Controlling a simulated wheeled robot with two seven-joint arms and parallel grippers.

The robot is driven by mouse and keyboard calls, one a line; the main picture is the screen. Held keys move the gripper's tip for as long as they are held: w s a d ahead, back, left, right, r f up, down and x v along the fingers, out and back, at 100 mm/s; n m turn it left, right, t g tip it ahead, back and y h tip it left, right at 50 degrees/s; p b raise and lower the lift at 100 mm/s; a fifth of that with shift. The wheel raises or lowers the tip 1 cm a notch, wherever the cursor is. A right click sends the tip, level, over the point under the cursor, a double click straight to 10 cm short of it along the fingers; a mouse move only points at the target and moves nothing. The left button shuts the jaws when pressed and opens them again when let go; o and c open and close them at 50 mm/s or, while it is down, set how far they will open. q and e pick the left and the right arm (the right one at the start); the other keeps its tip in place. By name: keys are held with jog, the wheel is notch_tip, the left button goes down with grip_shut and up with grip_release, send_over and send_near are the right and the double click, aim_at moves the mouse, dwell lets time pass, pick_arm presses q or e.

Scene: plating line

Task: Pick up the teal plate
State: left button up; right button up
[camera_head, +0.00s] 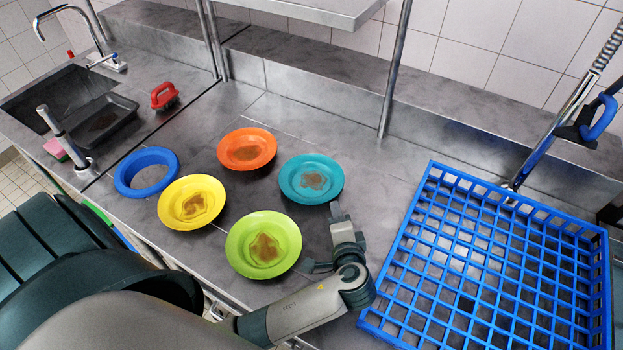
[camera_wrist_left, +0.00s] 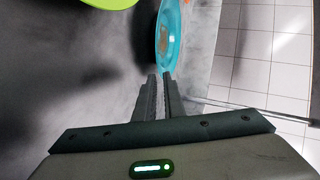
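The teal plate (camera_head: 296,181) lies on the steel counter with a brown food smear in its middle. My left gripper (camera_head: 335,208) is just off its lower right rim, fingers pointing at it. In the left wrist view the plate (camera_wrist_left: 171,30) shows nearly edge-on, its near rim at the fingertips (camera_wrist_left: 160,76). The two fingers stand nearly parallel with a narrow gap between them, and no rim is seen deep between them. I cannot tell whether the tips touch the rim. My right gripper is in neither view.
Orange (camera_head: 247,133), yellow (camera_head: 172,208) and lime (camera_head: 240,262) plates, all soiled, lie nearby, with a blue ring (camera_head: 125,185) at left. A blue rack (camera_head: 398,262) stands at right. A shelf post (camera_head: 393,80) rises behind. A sink with a black tray (camera_head: 85,118) is far left.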

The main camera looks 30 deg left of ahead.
pick_arm(q)
jog(key=shift+w+a+f, duration=0.2)
jog(key=shift+w+a, duration=0.2)
jog(key=shift+w, duration=0.05)
jog(key=shift+r, duration=0.1)
jog(key=shift+w+a+p, duration=0.35)
jog(key=shift+p, duration=0.35)
jog(key=p+x, duration=0.1)
jog(key=x, duration=0.2)
jog(key=shift+s+p, duration=0.15)
jog(key=shift+p, duration=0.25)
jog(key=shift+w+a+f, duration=0.35)
jog(key=shift+w+f, duration=0.15)
jog(key=shift+f, duration=0.05)
jog(key=shift+s, duration=0.1)
grip_shut()
